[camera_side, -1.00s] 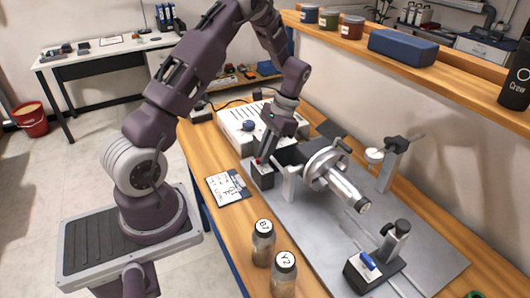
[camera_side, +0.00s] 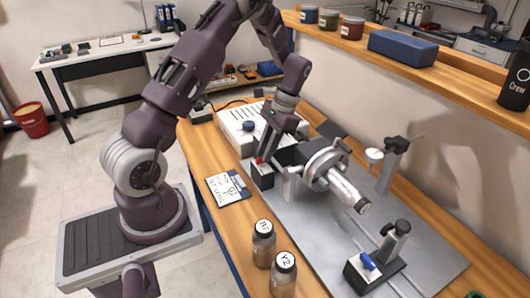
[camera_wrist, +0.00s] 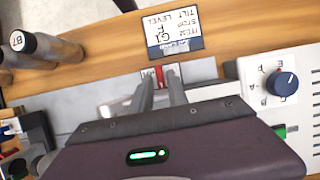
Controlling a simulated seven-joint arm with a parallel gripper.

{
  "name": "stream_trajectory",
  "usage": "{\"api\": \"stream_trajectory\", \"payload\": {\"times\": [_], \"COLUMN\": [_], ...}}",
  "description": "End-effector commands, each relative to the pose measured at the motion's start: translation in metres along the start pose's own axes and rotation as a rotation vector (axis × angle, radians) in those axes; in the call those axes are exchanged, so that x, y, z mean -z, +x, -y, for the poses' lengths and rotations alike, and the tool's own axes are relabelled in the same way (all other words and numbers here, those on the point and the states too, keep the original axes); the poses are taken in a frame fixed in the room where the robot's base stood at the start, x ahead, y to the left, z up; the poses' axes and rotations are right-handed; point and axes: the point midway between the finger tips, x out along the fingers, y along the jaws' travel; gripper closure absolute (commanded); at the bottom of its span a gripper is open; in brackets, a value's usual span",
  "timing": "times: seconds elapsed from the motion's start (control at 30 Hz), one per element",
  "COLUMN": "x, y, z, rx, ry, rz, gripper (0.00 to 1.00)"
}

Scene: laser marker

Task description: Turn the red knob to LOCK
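The red knob (camera_side: 258,160) sits on a small dark block at the left end of the grey plate in the side view. In the wrist view the red knob (camera_wrist: 159,74) shows as a narrow red bar between my fingertips. My gripper (camera_side: 265,153) points down at it, and the wrist view shows its two fingers (camera_wrist: 161,77) apart, one on each side of the bar. Whether they touch it is not clear. The LOCK marking cannot be made out.
A white control box (camera_side: 238,120) with a blue knob (camera_wrist: 286,82) stands close beside my gripper. A metal clamp fixture (camera_side: 325,168) stands on the plate to the right. A label card (camera_side: 228,188) lies on the wooden bench, and two bottles (camera_side: 263,243) stand at the front.

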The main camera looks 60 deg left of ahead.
Motion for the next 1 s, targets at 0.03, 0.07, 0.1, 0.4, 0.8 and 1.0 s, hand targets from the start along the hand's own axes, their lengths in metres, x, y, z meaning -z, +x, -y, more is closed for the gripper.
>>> {"api": "stream_trajectory", "payload": {"times": [0.03, 0.07, 0.1, 0.4, 0.8, 1.0], "x": [0.001, 0.001, 0.002, 0.0, -0.006, -0.016], "y": [-0.011, -0.017, -0.026, -0.062, -0.079, -0.103], "z": [0.0, 0.0, 0.0, 0.0, 0.0, 0.0], "rx": [0.003, 0.003, 0.003, 0.001, 0.001, 0.002], "ry": [0.0, 0.0, 0.0, -0.001, -0.001, -0.001], "rz": [-0.006, -0.007, -0.007, -0.003, -0.004, -0.005], "gripper": [0.8, 0.8, 0.8, 0.8, 0.8, 0.8]}}
